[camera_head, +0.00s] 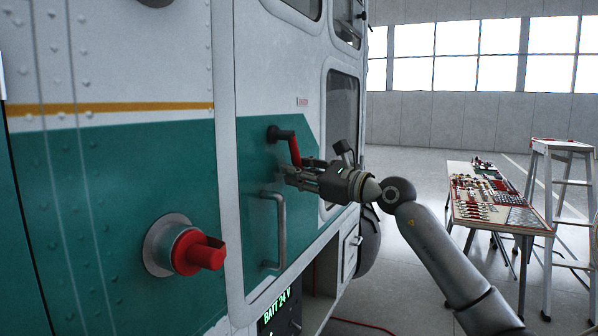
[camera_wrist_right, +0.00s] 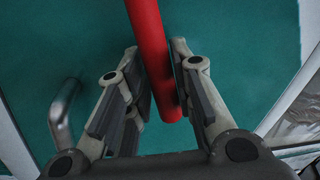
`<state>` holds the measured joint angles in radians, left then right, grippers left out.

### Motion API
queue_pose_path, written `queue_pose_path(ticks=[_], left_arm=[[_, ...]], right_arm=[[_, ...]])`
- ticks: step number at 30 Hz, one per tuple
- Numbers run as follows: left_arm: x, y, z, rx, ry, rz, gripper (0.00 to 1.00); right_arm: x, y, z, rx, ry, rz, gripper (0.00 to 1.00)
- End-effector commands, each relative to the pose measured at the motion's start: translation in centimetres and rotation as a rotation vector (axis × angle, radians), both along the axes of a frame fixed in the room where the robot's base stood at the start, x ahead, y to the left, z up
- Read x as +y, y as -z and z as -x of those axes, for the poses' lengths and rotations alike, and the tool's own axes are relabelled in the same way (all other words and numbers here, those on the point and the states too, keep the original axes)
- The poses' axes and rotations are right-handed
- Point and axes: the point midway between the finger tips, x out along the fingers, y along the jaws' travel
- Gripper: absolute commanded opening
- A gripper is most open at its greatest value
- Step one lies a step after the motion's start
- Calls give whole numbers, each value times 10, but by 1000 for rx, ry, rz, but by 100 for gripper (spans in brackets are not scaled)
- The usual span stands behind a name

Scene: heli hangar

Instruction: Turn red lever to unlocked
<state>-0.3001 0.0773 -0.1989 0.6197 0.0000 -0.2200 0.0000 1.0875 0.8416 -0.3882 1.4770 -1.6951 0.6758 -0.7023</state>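The red lever (camera_head: 294,150) sits on a dark pivot on the teal side of the helicopter. It points down and slightly right. My right gripper (camera_head: 294,172) is at the lever's lower end. In the right wrist view the lever (camera_wrist_right: 150,50) runs between the two fingers of my right gripper (camera_wrist_right: 157,52), one finger close on each side. I cannot tell whether both fingers press on it. The lock markings are not readable. My left gripper is not in view.
A grey door handle (camera_head: 279,232) is just below the lever. A large red knob (camera_head: 198,252) sticks out at the lower left. A table with tools and parts (camera_head: 520,217) and a stepladder (camera_head: 546,200) stand to the right. Open floor lies between.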

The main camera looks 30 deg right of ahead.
Motion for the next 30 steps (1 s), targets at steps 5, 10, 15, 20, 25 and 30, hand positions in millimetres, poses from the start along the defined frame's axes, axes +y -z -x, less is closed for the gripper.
queue_pose_path(ticks=[5, 10, 15, 20, 25, 30], left_arm=[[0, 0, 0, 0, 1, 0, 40], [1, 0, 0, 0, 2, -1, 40], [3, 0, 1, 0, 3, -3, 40], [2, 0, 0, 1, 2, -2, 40], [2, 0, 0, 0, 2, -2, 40], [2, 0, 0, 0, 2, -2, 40]], right_arm=[[0, -1, 0, -3, 1, 2, 39], [0, -1, 0, -4, 1, 2, 39], [-5, -1, 6, -5, 3, 3, 39], [-15, 2, 26, -4, 5, 6, 39], [-30, 5, 55, -3, 5, 7, 39], [-42, 8, 78, 0, 3, 5, 39]])
